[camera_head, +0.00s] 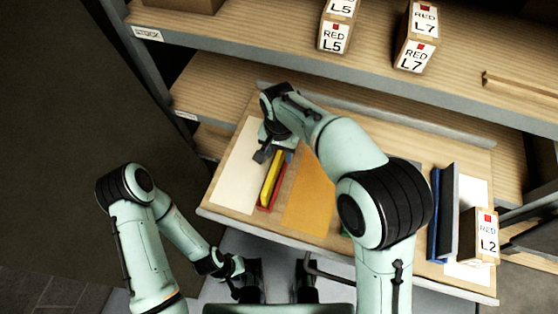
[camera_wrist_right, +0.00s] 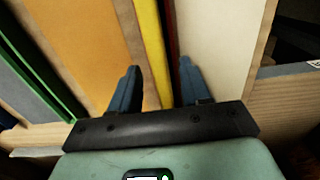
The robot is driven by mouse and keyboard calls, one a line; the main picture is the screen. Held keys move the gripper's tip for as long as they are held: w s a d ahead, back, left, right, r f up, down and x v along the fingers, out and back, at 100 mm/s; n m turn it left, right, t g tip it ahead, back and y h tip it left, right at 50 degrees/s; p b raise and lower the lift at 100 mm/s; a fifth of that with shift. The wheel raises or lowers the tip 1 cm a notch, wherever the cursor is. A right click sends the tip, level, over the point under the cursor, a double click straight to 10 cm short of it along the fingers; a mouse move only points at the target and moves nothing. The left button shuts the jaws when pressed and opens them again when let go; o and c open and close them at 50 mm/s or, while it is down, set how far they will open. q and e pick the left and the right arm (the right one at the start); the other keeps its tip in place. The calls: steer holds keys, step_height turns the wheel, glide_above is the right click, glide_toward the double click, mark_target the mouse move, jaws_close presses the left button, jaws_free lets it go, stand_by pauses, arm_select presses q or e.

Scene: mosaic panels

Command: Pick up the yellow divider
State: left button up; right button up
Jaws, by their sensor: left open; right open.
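The yellow divider (camera_head: 270,180) is a narrow upright strip on the sloped wooden shelf, between a white panel and an orange panel. A thin red strip (camera_head: 278,190) runs right beside it. My right gripper (camera_head: 268,154) is over the divider's far end. In the right wrist view the yellow divider (camera_wrist_right: 153,55) runs between the two open fingers of the right gripper (camera_wrist_right: 160,78), with the dark red strip (camera_wrist_right: 173,35) beside it. I see no contact between fingers and divider. My left gripper (camera_head: 240,278) is low at the front, away from the shelf.
The white panel (camera_head: 239,175) and orange panel (camera_head: 311,195) flank the divider. Blue and grey dividers (camera_head: 450,205) and a box marked L2 (camera_head: 480,237) stand at the right. Boxes L5 (camera_head: 335,35) and L7 (camera_head: 414,50) stand on the upper shelf (camera_head: 270,35), whose edge is behind my right arm.

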steer(key=shift+f, duration=1.6)
jaws_close()
steer(key=shift+r, duration=0.1)
